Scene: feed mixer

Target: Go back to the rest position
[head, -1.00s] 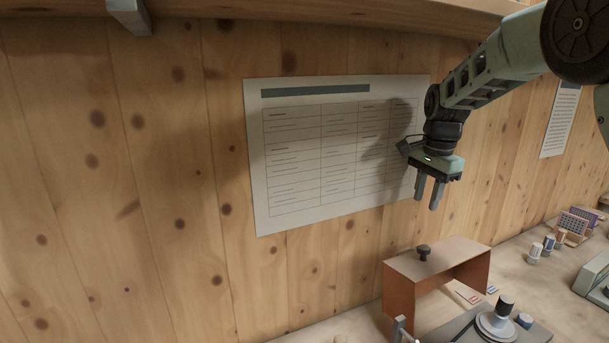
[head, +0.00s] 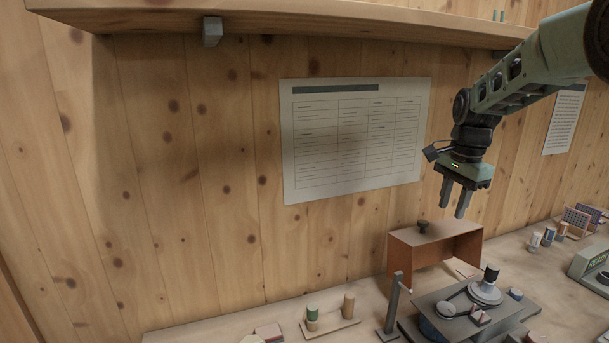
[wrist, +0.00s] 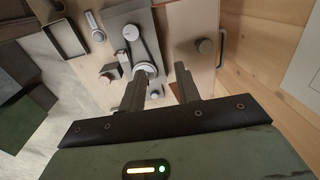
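My gripper (head: 455,198) hangs in the air in the head view, fingers pointing down, in front of the plank wall and above the orange-brown box-shaped cover. Its two fingers are apart with nothing between them. In the wrist view, my gripper (wrist: 158,88) also shows two separated, empty fingers. Below them are the mixer (wrist: 141,50) and the cover's tan top (wrist: 190,70) with its dark knob (wrist: 205,46). My arm reaches in from the upper right in the head view.
The cover (head: 405,250) stands against the wall, behind the mixer (head: 485,293). A tray (head: 335,328) with small cylinders sits left of a grey post (head: 393,300). A shelf (head: 330,17) runs above. Small jars (head: 548,237) and a green device (head: 590,265) stand right.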

